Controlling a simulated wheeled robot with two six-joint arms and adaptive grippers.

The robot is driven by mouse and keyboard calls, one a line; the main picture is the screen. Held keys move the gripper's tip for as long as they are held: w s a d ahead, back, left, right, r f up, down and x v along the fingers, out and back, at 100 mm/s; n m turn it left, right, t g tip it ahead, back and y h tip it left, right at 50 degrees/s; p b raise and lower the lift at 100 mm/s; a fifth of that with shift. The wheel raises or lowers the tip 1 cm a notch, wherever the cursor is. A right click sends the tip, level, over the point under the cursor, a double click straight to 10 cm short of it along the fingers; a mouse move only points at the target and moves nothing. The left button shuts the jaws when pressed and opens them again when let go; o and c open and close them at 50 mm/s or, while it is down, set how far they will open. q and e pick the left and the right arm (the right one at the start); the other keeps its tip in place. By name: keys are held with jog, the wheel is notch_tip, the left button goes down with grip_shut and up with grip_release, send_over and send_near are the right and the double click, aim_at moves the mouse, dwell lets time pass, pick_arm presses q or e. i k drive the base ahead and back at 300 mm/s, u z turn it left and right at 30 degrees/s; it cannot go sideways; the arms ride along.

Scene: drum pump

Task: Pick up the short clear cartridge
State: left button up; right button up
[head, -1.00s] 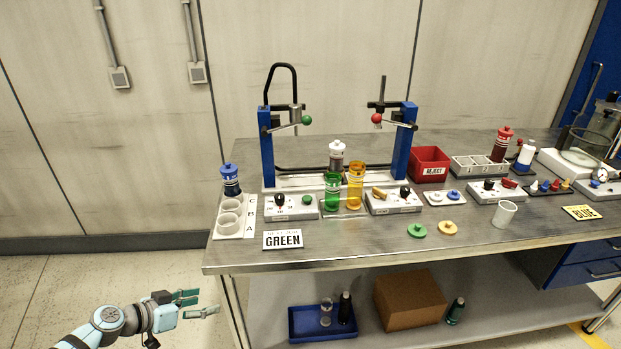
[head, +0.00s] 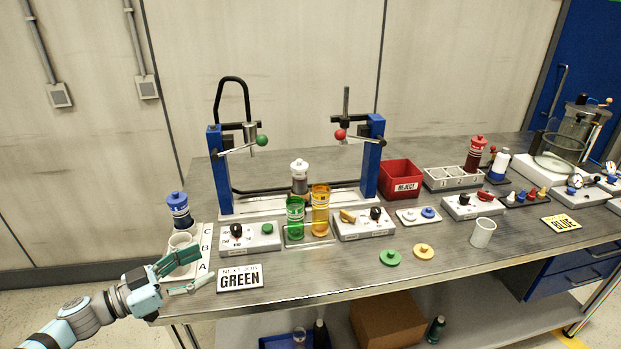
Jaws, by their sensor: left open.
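A short clear cup-like cartridge (head: 482,232) stands upright on the right half of the bench, in front of the switch boxes. My left gripper (head: 190,272) is open and empty, at the bench's front left corner. Its green-tipped fingers are over or beside the front of the white A-B-C rack (head: 206,240), partly hiding it; I cannot tell whether they touch it. It is far left of the clear cartridge. My right gripper is not in view.
A NEXT JOB GREEN sign (head: 240,278) stands right of my left gripper. Green (head: 295,218) and orange (head: 320,210) cartridges stand before the blue press frame (head: 217,170). A red reject bin (head: 400,178) sits behind.

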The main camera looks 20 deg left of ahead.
aim_at(300, 180)
jog(key=i, duration=1.05)
jog(key=u, duration=0.05)
